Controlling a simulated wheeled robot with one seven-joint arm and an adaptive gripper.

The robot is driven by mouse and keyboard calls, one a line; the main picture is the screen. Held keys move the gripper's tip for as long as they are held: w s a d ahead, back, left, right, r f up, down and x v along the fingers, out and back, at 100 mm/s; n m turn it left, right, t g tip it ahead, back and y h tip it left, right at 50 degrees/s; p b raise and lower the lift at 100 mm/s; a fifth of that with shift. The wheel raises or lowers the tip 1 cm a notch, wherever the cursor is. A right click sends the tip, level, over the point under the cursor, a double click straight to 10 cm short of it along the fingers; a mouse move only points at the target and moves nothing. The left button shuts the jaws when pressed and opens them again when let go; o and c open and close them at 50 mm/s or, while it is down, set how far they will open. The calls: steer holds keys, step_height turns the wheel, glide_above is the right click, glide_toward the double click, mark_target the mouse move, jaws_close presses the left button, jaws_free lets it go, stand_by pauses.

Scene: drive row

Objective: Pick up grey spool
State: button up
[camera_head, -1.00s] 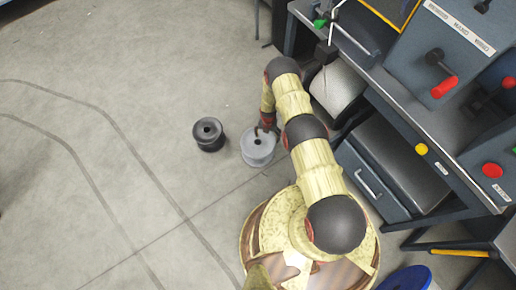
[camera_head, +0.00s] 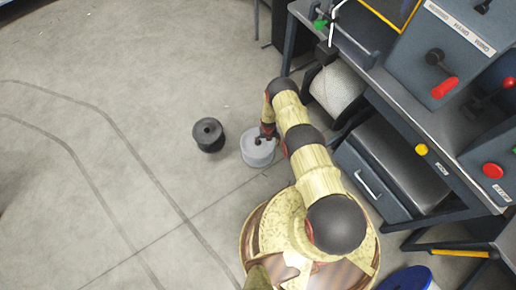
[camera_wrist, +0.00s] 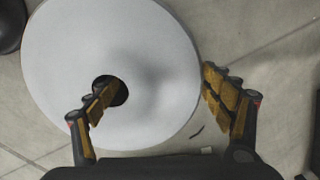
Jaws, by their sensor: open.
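The grey spool (camera_head: 256,152) stands upright on the floor, left of my arm in the head view. In the wrist view its round top flange (camera_wrist: 130,45) fills much of the picture, with a dark centre hole. My gripper (camera_wrist: 158,98) is open at the spool. Its left finger is over the centre hole, and its right finger is just outside the flange's right edge. I cannot tell how deep the left finger reaches into the hole. In the head view my gripper (camera_head: 264,140) is over the spool's right side.
A black spool (camera_head: 208,135) stands close by on the left, with a gap of floor between. A dark workbench (camera_head: 430,115) with a drawer cabinet (camera_head: 372,180) and levers is on the right. A blue round thing (camera_head: 405,280) is at the bottom right. The floor at left is clear.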

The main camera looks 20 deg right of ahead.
steer(key=shift+f, duration=0.3)
steer(key=shift+c, duration=0.7)
steer(key=shift+s, duration=0.2)
steer(key=c, duration=1.9)
steer(key=shift+c, duration=0.4)
